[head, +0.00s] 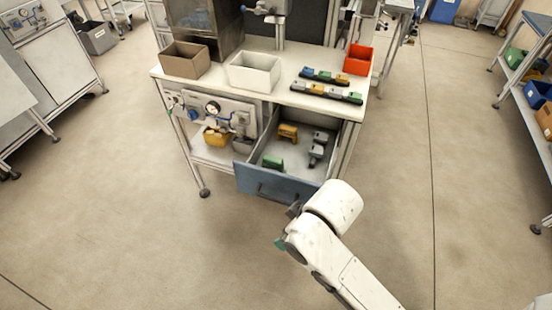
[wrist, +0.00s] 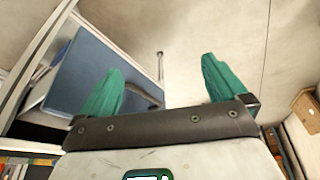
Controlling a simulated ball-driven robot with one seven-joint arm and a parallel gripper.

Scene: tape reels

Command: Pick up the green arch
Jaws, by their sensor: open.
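A small green arch (head: 272,162) lies in the open drawer of the workbench, near its front left in the head view. The blue drawer front (head: 272,188) stands pulled out and also shows in the wrist view (wrist: 85,75). My gripper (wrist: 161,72) is open and empty, its two green fingers spread wide. In the head view only a bit of green fingertip (head: 279,243) shows beside my white wrist, in front of and below the drawer. The green arch is not visible in the wrist view.
The drawer also holds a yellow arch (head: 288,131) and grey pieces (head: 316,152). On the benchtop stand a brown box (head: 185,61), a white bin (head: 254,72), a red bin (head: 358,59) and rows of coloured blocks (head: 325,92). The floor around is clear.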

